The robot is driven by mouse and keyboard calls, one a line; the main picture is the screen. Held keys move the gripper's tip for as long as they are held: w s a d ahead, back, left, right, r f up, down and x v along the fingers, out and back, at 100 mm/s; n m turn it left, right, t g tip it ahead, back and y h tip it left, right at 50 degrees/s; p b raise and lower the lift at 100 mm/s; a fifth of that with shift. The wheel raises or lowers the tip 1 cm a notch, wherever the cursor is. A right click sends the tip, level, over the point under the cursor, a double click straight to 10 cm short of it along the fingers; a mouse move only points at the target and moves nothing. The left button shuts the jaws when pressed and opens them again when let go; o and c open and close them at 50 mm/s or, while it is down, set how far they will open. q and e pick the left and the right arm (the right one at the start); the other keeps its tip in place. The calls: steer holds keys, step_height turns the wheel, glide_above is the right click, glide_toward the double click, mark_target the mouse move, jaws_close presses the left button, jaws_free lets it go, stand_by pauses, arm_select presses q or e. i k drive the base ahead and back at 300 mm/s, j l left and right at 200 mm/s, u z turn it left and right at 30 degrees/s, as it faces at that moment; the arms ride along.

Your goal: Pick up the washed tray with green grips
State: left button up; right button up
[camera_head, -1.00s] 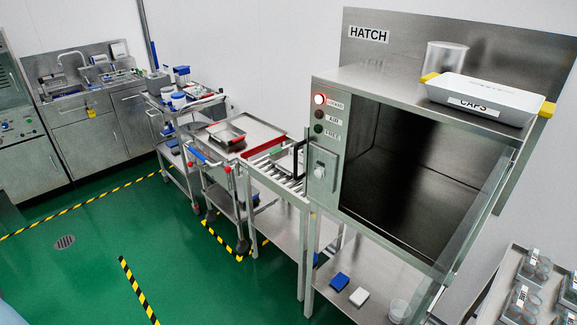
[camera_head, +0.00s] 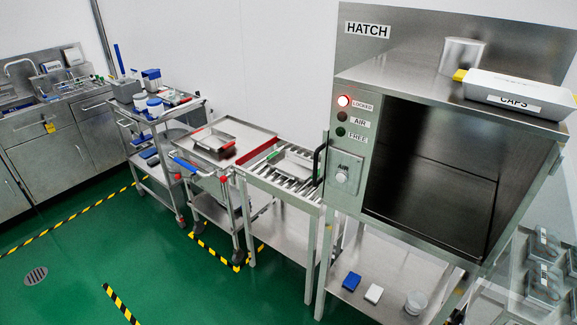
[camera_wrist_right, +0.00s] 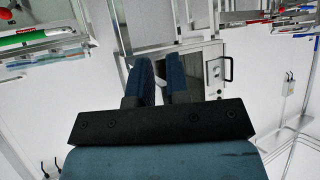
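A metal tray with green grips (camera_head: 296,163) sits on the roller conveyor (camera_head: 265,178), left of the hatch. One green grip shows at its left end; its right end is partly hidden behind the black door handle. My right gripper (camera_wrist_right: 162,82) shows only in the right wrist view. Its two blue-padded fingers stand a little apart with nothing seen between them. A green strip (camera_wrist_right: 32,34) shows at upper left there; I cannot tell whether it belongs to the tray. My left gripper is in neither view.
A tray with red grips (camera_head: 213,142) lies on the cart (camera_head: 250,133) left of the conveyor. The hatch (camera_head: 430,185) stands right with a red lamp lit and a CAPS tray (camera_head: 515,92) on top.

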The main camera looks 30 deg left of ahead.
mark_target(298, 168)
steer(key=i+j, duration=0.1)
steer(key=j, duration=0.25)
steer(key=i+j+z, duration=0.1)
steer(key=j, duration=0.65)
steer(key=i+j+z, duration=0.1)
steer(key=j, duration=0.25)
steer(key=i+j, duration=0.2)
steer(key=j, duration=0.15)
steer(key=i+j+z, duration=0.15)
steer(key=j, duration=0.2)
steer(key=i+j, duration=0.1)
steer(key=j, duration=0.25)
steer(key=i+j+z, duration=0.15)
steer(key=j, duration=0.2)
steer(key=i+j, duration=0.1)
steer(key=j, duration=0.3)
steer(key=i+j, duration=0.1)
steer(key=j, duration=0.25)
steer(key=i+j+z, duration=0.15)
steer(key=j, duration=0.55)
steer(key=i+j+z, duration=0.1)
steer(key=i+j, duration=0.3)
steer(key=j, duration=0.15)
